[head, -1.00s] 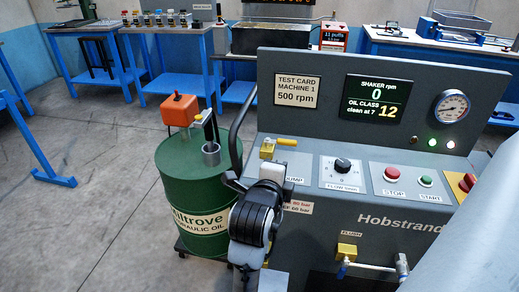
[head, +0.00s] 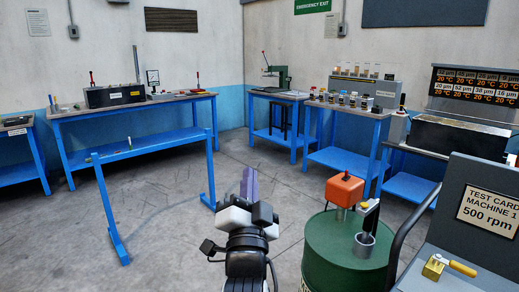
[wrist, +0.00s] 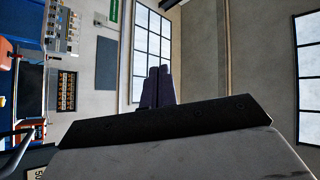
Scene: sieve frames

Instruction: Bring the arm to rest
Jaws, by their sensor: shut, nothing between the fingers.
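My gripper (head: 249,184) is in the lower middle of the head view, raised in free air to the left of the green oil drum. Its two purple fingers point up and are together, with nothing between them. In the wrist view the fingers (wrist: 157,88) also lie side by side, against a background of wall and windows. The black and white wrist stands below the fingers in the head view.
The green drum (head: 335,250) carries an orange box (head: 345,189). The grey test machine (head: 490,185) stands at the right. Blue workbenches (head: 130,105) line the walls. Open floor (head: 165,200) lies at the left.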

